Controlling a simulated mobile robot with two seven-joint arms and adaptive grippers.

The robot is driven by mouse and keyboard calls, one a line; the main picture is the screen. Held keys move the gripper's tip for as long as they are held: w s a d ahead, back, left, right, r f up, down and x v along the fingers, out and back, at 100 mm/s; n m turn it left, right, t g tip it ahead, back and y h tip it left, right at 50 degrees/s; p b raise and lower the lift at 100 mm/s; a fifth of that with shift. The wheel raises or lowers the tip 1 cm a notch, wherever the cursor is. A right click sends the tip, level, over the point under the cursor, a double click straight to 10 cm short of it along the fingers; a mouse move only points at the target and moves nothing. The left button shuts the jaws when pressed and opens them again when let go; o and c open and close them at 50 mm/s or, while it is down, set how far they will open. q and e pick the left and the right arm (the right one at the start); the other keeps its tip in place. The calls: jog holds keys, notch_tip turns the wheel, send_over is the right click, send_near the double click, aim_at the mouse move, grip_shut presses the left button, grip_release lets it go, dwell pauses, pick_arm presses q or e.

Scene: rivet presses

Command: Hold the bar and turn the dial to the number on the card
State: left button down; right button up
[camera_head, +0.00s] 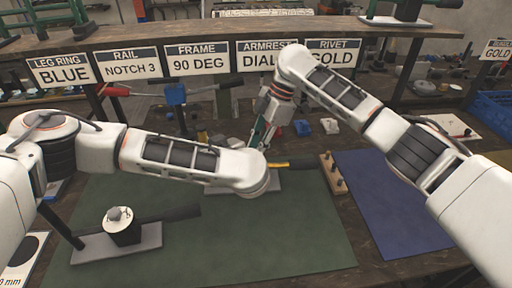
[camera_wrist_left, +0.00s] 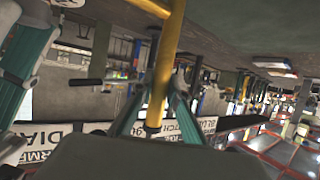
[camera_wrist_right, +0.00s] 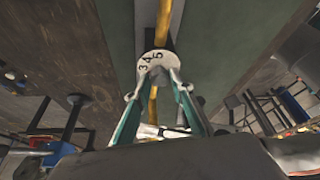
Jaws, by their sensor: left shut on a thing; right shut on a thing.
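A yellow bar (camera_head: 292,164) shows in the head view just past the end of my left arm. In the left wrist view the bar (camera_wrist_left: 166,62) runs between the fingers of my left gripper (camera_wrist_left: 155,108), which is shut on it. A pale dial (camera_wrist_right: 157,62) with the digits 3, 4 and 5 sits on the bar (camera_wrist_right: 163,22) in the right wrist view. My right gripper (camera_wrist_right: 157,88) is shut on the dial. The ARMREST card (camera_head: 260,62) reads DIAL, but my right arm hides its number.
A grey plate with a black-and-white fixture (camera_head: 122,226) and a dark lever stands on the green mat (camera_head: 245,245) at the left. A wooden block with pegs (camera_head: 334,175) stands by the blue mat (camera_head: 390,205). More cards line the shelf behind. The front green mat is clear.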

jog(key=m+t, duration=0.1)
jog(key=m, duration=0.3)
jog(key=shift+s+m+t, duration=0.2)
jog(key=shift+m+t, duration=0.2)
jog(key=o, duration=1.1)
jog(key=shift+r, duration=0.1)
jog(key=v, duration=1.2)
jog(key=shift+o, duration=0.4)
